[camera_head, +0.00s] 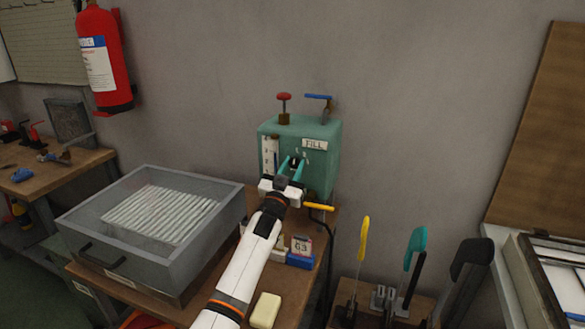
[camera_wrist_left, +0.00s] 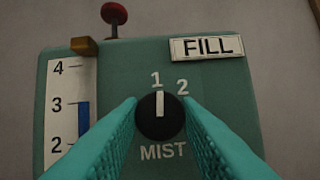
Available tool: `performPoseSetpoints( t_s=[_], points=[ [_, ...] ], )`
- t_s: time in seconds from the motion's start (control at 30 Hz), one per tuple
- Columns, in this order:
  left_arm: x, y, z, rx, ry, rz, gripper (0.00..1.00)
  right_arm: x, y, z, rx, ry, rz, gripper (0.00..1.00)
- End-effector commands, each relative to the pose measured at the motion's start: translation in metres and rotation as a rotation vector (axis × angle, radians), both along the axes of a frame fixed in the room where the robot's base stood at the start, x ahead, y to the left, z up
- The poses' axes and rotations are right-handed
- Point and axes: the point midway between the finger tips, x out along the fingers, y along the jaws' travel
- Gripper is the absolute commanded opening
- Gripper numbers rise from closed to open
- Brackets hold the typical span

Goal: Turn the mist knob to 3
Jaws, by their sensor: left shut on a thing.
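The mist knob (camera_wrist_left: 160,116) is a round black dial with a white pointer line, above the word MIST on a green machine (camera_head: 322,160). Its line points straight up, at the mark 1. A mark 2 stands to its upper right; no 3 for the knob shows, and my right-hand finger hides part of the panel there. My left gripper (camera_head: 291,168) is at the machine's front, its teal fingers (camera_wrist_left: 162,112) on both sides of the knob, shut on it. My right gripper is not in view.
The machine has a FILL label (camera_wrist_left: 207,47), a level gauge (camera_wrist_left: 70,110), a red valve (camera_head: 284,97) and a blue lever (camera_head: 318,97) on top. A grey tray (camera_head: 90,215) of white ribbed pieces stands at left. Yellow, teal and black upright forms (camera_head: 416,248) stand at right.

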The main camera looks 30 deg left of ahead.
Motion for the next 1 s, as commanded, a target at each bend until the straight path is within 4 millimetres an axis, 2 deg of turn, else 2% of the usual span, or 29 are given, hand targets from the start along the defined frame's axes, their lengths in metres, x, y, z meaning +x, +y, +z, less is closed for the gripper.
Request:
performPoseSetpoints(
  t_s=[0.57,1.0],
  points=[
    [-0.001,0.004,0.002,0.496,0.121,0.000,0.08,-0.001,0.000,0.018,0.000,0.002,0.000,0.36],
    [-0.001,0.006,0.006,0.902,0.220,0.000,0.08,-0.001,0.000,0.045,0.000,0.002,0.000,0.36]
  ],
)
